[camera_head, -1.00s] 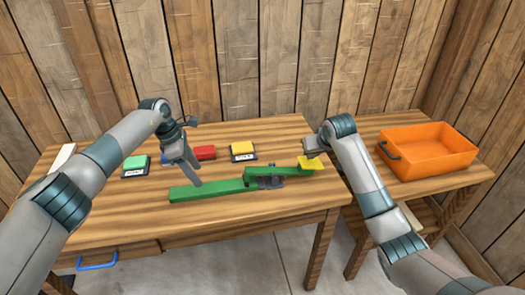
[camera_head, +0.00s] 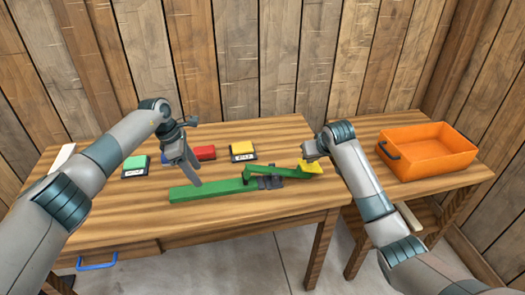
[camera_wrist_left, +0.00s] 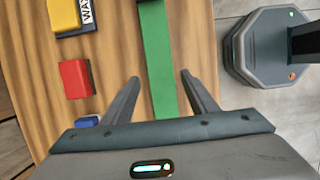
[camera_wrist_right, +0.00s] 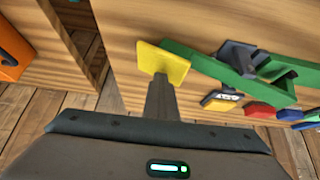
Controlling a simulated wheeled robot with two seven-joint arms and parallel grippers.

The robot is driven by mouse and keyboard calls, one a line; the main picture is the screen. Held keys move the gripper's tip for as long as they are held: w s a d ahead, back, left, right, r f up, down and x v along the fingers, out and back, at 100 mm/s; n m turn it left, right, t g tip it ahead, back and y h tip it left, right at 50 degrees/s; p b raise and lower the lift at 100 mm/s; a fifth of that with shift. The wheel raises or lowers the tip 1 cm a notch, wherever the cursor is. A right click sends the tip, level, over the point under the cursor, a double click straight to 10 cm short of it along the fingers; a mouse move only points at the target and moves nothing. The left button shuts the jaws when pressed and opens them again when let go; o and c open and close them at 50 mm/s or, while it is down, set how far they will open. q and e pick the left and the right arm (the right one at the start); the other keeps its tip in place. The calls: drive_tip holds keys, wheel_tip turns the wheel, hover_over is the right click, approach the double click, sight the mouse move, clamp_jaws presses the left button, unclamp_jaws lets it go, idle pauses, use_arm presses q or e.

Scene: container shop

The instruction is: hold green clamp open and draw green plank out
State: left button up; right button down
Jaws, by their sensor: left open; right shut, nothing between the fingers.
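The green plank (camera_head: 212,190) lies flat on the table, its right end at the dark base of the green clamp (camera_head: 285,171). The clamp has a green lever with a yellow pad (camera_wrist_right: 162,62) at its right end. My left gripper (camera_head: 192,174) is open near the plank's left part. In the left wrist view its fingers stand on either side of the plank (camera_wrist_left: 158,50), not closed on it. My right gripper (camera_head: 312,153) is shut and empty, its tips at the yellow pad. Whether they press on it is hard to tell. The clamp's jaw is partly hidden by the lever.
A green block (camera_head: 135,163), a red block (camera_head: 204,152) and a yellow block (camera_head: 243,148) lie behind the plank. An orange crate (camera_head: 426,150) stands on the side table at right. The table's front strip is clear.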

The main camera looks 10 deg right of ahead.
sight(213, 187)
use_arm(q)
drive_tip(key=shift+o, duration=0.6)
drive_tip(key=shift+o, duration=0.9)
drive_tip(key=shift+r, duration=0.1)
wheel_tip(213, 187, up, 4)
drive_tip(key=shift+a+f+h, duration=0.15)
drive_tip(key=shift+h, duration=0.35)
drive_tip(key=shift+f, duration=0.15)
drive_tip(key=x, duration=1.1)
drive_tip(key=shift+d+f, duration=0.25)
drive_tip(key=shift+f, duration=0.05)
